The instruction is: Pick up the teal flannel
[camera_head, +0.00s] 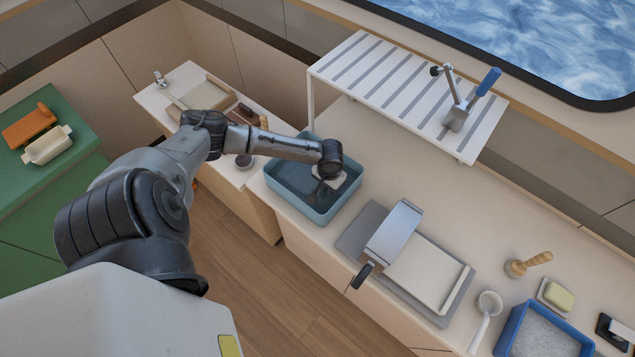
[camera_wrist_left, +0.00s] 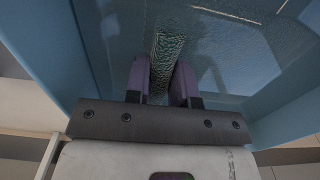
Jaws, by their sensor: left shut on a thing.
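The teal flannel (camera_wrist_left: 168,48) is a narrow, rough-textured strip of cloth in the left wrist view. It stands between the two purple fingers of my left gripper (camera_wrist_left: 161,78), which is shut on it. In the head view my left gripper (camera_head: 326,187) reaches down into a blue basin (camera_head: 293,204), and the flannel cannot be made out there. The basin's walls surround the fingers in the wrist view, with what looks like clear water inside. My right gripper is not in view.
A white slatted rack (camera_head: 375,75) with a blue-handled tool (camera_head: 462,105) stands behind the basin. A brush (camera_head: 525,264) and a blue tub (camera_head: 508,335) are farther right.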

